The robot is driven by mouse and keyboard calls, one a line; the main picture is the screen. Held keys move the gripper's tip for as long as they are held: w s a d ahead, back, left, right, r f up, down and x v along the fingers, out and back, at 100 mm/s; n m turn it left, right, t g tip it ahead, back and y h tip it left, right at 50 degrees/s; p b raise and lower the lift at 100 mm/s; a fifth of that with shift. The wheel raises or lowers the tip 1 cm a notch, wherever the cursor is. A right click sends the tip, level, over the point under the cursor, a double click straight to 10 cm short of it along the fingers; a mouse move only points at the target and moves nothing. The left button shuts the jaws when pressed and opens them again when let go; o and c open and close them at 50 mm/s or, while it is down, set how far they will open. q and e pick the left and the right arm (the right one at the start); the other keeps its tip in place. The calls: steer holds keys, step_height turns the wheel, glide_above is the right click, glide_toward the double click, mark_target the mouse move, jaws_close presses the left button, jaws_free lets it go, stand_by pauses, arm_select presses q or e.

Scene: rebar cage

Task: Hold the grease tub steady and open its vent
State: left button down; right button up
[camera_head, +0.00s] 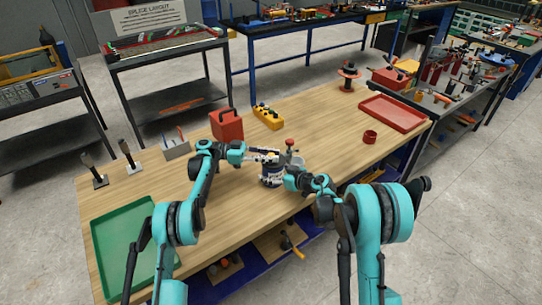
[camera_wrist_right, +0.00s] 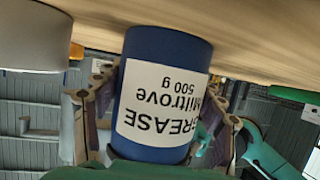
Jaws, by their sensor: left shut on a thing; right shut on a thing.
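The blue grease tub (camera_head: 270,180) with a white label stands upright near the middle of the wooden bench. It fills the middle of the right wrist view (camera_wrist_right: 165,100), where its label reads upside down. My right gripper (camera_head: 287,180) is shut on the tub's body, with one finger on each side of it in the wrist view. My left gripper (camera_head: 265,155) is at the tub's top, with its fingers over the lid. It is shut on a small part there, seemingly the vent. The vent itself is hidden by the fingers.
A red-topped grey item (camera_head: 291,146) stands close behind the tub. A green tray (camera_head: 130,245) lies at left, a red tray (camera_head: 392,113) at right. The bench right of the tub is mostly clear.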

arm_select(q)
steer(key=c, duration=1.3)
jaws_free()
steer(key=a, duration=0.7)
steer(key=shift+w+a, duration=0.25)
steer(key=shift+w, duration=0.15)
steer(key=shift+o, duration=0.2)
